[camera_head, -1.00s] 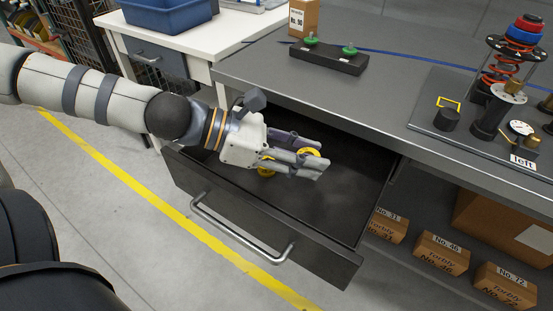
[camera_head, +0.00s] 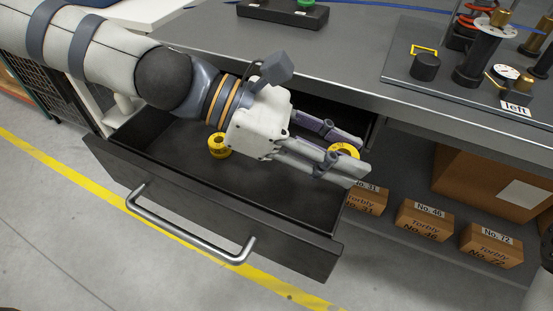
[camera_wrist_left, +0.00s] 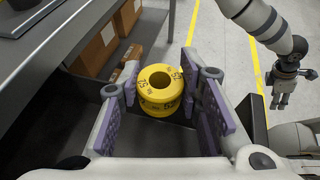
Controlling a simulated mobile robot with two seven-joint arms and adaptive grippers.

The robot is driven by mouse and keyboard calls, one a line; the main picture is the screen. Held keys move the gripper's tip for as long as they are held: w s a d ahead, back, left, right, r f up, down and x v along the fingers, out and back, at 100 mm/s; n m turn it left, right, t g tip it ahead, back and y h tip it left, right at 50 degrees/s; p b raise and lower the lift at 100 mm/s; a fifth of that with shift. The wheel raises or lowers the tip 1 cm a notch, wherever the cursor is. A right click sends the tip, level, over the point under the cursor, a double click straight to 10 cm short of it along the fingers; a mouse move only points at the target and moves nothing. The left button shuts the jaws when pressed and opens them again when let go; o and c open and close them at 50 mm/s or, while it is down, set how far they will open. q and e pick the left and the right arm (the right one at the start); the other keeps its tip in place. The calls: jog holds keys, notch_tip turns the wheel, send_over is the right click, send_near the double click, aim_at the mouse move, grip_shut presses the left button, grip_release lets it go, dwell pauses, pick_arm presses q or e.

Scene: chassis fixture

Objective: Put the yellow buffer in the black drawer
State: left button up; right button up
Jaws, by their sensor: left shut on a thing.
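My left gripper (camera_head: 340,160) is shut on a yellow buffer (camera_head: 343,150), a round ring with dark numbers. The buffer also shows between the purple-padded fingers in the left wrist view (camera_wrist_left: 160,88). The gripper holds it near the right end of the open black drawer (camera_head: 205,205). I cannot tell its exact height over the drawer. A second yellow buffer (camera_head: 219,146) sits in the drawer below my wrist. My right gripper (camera_wrist_left: 284,90) shows small at the upper right of the left wrist view; its finger opening is unclear.
The grey worktop (camera_head: 300,62) overhangs the drawer's back. A fixture plate (camera_head: 395,68) marked "left" stands on it at right. Labelled boxes (camera_head: 424,222) lie on the shelf to the drawer's right. The drawer's bar handle (camera_head: 190,232) faces the open floor.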

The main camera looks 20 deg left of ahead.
pick_arm(q)
jog(key=a, duration=0.2)
jog(key=a+f, duration=0.1)
jog(key=shift+w, duration=0.35)
send_over(287, 186)
jog(key=f, duration=0.5)
jog(key=shift+s+d+f+b, duration=0.1)
jog(key=shift+d+f+b, duration=0.15)
jog(key=shift+f+b, duration=0.15)
jog(key=f, duration=0.1)
jog(key=f+b, duration=0.1)
jog(key=f, duration=0.2)
jog(key=shift+a, duration=0.3)
jog(key=shift+r, duration=0.3)
jog(key=shift+f, duration=0.1)
pick_arm(e)
jog(key=shift+s+f+g, duration=0.3)
jog(key=shift+s+f, duration=0.4)
jog(key=shift+f, duration=0.25)
pick_arm(q)
jog(key=o, duration=1.1)
